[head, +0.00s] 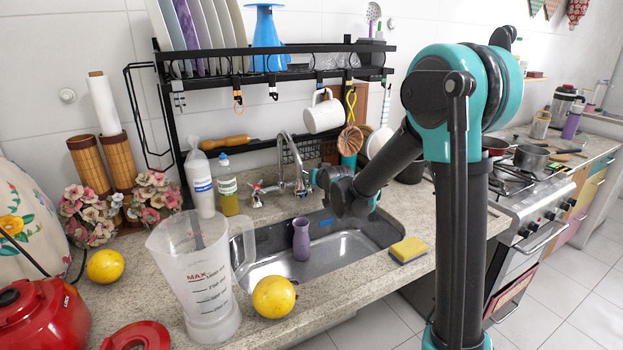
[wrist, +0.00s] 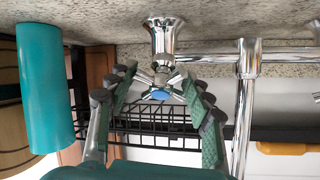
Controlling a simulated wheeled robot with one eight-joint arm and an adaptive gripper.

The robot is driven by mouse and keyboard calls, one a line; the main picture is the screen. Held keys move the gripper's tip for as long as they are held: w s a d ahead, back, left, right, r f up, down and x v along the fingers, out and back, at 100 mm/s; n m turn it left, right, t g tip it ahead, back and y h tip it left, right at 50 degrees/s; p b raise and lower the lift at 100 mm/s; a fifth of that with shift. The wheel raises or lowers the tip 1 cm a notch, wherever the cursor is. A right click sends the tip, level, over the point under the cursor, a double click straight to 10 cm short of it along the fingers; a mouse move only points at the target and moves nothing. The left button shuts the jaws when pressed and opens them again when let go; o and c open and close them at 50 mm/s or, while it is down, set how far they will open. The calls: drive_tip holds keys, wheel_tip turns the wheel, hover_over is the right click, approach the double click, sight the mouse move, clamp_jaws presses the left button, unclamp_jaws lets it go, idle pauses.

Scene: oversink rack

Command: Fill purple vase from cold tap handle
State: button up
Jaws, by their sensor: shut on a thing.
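The purple vase (head: 301,240) stands upright in the sink (head: 345,243), roughly below the curved tap spout (head: 284,142). I see no water stream, and the inside of the vase is hidden. My gripper (wrist: 160,88) is shut on the cold tap handle (wrist: 160,95), a chrome cross with a blue cap, with a finger on each side of it. In the head view my gripper (head: 318,178) is just right of the spout and hides the cold handle. The red-marked tap handle (head: 256,192) is left of the spout.
A measuring jug (head: 205,285) and a lemon (head: 274,297) stand in front of the sink's left side. A yellow sponge (head: 408,250) lies at its right. A black rack (head: 270,55) with plates and a hanging mug (head: 323,115) is above the tap.

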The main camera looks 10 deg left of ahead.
drive_tip(key=shift+w+r, duration=0.25)
drive_tip(key=shift+r, duration=0.05)
drive_tip(key=o, duration=1.1)
drive_tip(key=shift+c, duration=0.2)
drive_tip(key=shift+s, duration=0.1)
drive_tip(key=shift+s+d, duration=0.1)
drive_tip(key=shift+s, duration=0.1)
drive_tip(key=v, duration=1.1)
drive_tip(key=shift+s, duration=0.2)
drive_tip(key=shift+s+d, duration=0.1)
drive_tip(key=shift+d, duration=0.1)
